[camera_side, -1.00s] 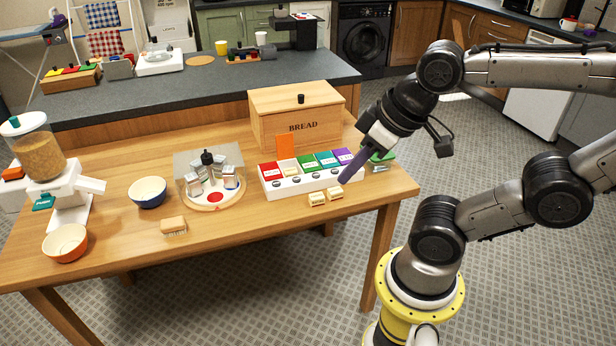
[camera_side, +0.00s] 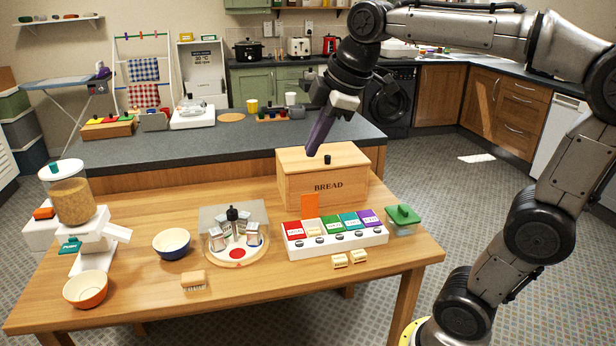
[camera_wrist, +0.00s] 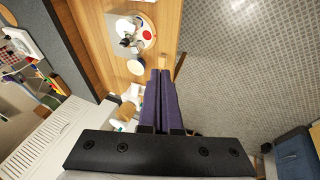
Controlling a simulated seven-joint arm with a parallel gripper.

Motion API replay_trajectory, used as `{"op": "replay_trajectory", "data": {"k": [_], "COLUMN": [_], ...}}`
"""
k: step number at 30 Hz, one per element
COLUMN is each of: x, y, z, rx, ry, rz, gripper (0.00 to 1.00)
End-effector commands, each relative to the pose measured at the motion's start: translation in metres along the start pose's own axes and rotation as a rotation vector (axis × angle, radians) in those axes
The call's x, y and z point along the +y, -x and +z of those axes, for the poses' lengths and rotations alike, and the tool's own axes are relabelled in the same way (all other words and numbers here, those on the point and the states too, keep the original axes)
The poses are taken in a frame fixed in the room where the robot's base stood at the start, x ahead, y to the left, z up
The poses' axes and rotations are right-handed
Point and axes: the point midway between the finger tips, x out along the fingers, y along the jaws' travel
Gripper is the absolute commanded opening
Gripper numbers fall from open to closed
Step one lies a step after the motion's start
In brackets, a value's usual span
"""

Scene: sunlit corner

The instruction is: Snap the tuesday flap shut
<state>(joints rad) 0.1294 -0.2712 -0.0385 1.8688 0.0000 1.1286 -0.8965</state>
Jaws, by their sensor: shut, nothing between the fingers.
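The white organizer box (camera_side: 340,245) stands on the wooden table in the side view, with a row of coloured lids. The red, green, teal and purple lids lie flat. An orange flap (camera_side: 310,205) stands upright at the back of the second compartment (camera_side: 313,228), which shows a cream inside. I cannot read the day labels. My gripper (camera_side: 312,151) has long purple fingers, pressed together and empty, pointing down. In the picture its tips are just above the bread box, above the orange flap and clear of it. The closed fingers also fill the middle of the wrist view (camera_wrist: 160,74); the organizer is not seen there.
The wooden bread box (camera_side: 325,178) stands right behind the organizer. A green-lidded container (camera_side: 403,219) is at its right end, two small cream blocks (camera_side: 349,259) in front, and a round tray (camera_side: 236,262) with small jars to the left.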

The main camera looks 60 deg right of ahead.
Motion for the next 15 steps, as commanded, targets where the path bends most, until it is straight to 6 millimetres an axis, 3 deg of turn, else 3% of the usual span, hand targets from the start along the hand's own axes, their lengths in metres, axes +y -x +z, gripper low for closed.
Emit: {"op": "replay_trajectory", "data": {"k": [3, 8, 15], "x": [0.046, 0.103, 0.179], "y": [-0.019, -0.054, -0.130], "z": [-0.013, -0.017, 0.004], "rx": [-0.042, -0.092, -0.158], "ry": [0.068, 0.144, 0.197], "rz": [-0.021, -0.058, -0.134], "gripper": [0.00, 0.00, 0.00]}}
